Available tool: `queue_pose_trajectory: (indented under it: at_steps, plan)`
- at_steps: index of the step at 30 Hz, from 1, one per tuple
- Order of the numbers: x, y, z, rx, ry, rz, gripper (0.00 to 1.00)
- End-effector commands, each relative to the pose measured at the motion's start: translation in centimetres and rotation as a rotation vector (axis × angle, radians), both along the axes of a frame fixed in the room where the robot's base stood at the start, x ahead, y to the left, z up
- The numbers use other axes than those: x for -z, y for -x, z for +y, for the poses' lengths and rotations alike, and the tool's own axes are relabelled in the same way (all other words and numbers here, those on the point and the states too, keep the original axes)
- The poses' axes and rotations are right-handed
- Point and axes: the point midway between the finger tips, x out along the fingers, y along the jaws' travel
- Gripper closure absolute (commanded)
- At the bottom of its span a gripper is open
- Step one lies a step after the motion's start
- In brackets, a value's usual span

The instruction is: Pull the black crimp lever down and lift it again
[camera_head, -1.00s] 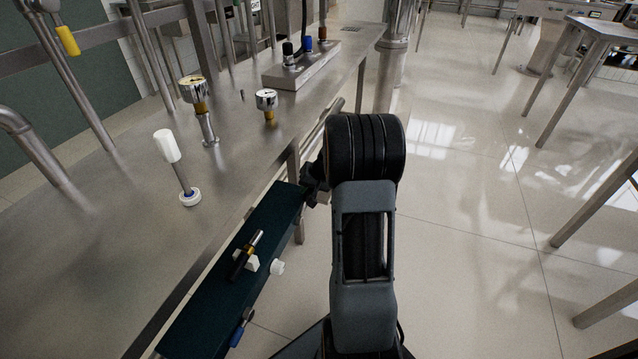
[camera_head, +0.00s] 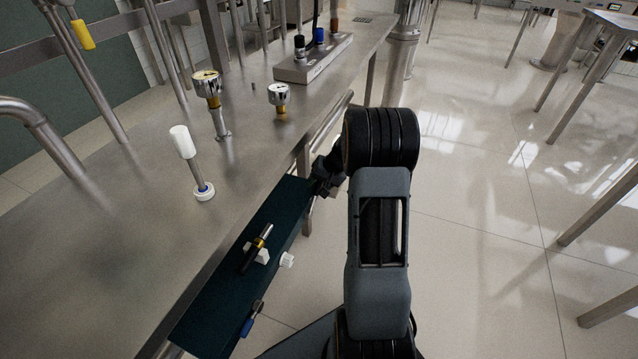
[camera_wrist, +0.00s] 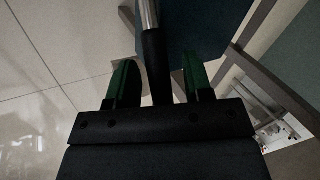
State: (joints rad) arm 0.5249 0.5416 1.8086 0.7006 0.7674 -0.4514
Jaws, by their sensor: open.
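A black lever (camera_wrist: 156,65) with a bare metal shaft runs up the middle of the wrist view, between the two green fingertips of my gripper (camera_wrist: 157,84). The fingers are open, with a gap showing on each side of it. In the camera_head view my gripper (camera_head: 326,178) is at the far end of the dark teal panel (camera_head: 215,312), below the bench edge, partly behind my arm. I cannot make out the lever between the fingers there. The lever's lower end is hidden by my gripper in the wrist view.
The steel bench (camera_head: 120,215) holds a white-handled lever (camera_head: 183,141) and a gauge (camera_head: 207,84).

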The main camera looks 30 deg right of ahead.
Motion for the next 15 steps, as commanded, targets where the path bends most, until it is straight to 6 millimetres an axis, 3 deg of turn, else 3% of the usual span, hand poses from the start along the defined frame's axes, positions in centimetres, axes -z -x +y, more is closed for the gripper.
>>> queue_pose_trajectory:
  at_steps: [5,15]
  plan:
    - [-0.7,0.2,-0.3,0.002,0.001,-0.001,0.53]
    - [-6.5,2.3,-2.3,0.004,0.002,-0.003,0.53]
